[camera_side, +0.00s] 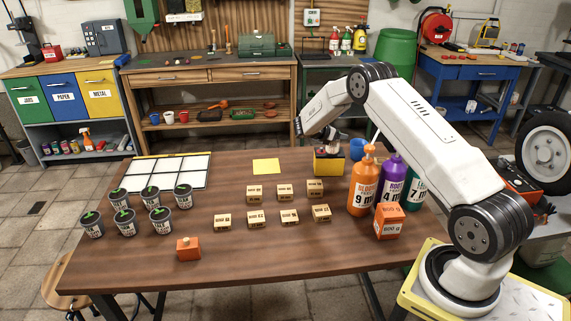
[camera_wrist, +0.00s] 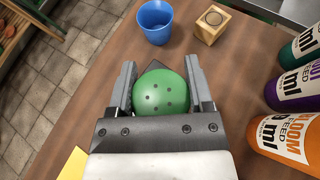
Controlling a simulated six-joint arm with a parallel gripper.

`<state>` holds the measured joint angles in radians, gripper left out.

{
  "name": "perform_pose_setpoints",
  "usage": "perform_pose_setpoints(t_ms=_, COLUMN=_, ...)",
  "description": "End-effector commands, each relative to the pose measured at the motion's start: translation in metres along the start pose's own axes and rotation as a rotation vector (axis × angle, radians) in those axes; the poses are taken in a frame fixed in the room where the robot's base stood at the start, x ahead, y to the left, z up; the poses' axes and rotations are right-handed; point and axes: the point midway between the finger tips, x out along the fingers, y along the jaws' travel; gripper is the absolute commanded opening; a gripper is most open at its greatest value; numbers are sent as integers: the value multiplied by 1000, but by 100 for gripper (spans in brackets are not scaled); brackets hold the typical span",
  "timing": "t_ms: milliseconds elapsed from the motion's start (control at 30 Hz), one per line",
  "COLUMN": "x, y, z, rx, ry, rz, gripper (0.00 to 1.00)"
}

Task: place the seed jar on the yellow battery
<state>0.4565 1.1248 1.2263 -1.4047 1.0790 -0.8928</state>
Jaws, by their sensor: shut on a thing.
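The seed jar shows in the wrist view as a round green lid (camera_wrist: 161,92) with several dark holes, between the two fingers. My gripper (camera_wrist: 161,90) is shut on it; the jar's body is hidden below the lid. In the side view my gripper (camera_side: 325,138) is directly over the yellow battery (camera_side: 329,163), a yellow box with a dark top. The jar is small and mostly covered by the fingers there. It is at or just above the battery's top; I cannot tell whether they touch.
A blue cup (camera_wrist: 155,20) and a wooden block (camera_wrist: 212,24) stand beyond the gripper. Bottles, with an orange one (camera_side: 363,185) in front, stand right of the battery. Small boxes (camera_side: 315,187) stand in front. A yellow sheet (camera_side: 266,166) lies left.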

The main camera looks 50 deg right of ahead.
Motion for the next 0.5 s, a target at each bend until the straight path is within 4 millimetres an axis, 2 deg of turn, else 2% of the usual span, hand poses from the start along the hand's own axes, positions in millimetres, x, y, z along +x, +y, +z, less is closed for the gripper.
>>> perform_pose_setpoints(t_ms=167, x=7, y=0, z=-14, rx=-1, ry=0, rz=0, gripper=0)
perform_pose_setpoints(t_ms=500, x=7, y=0, z=-15, rx=0, ry=0, rz=0, gripper=0)
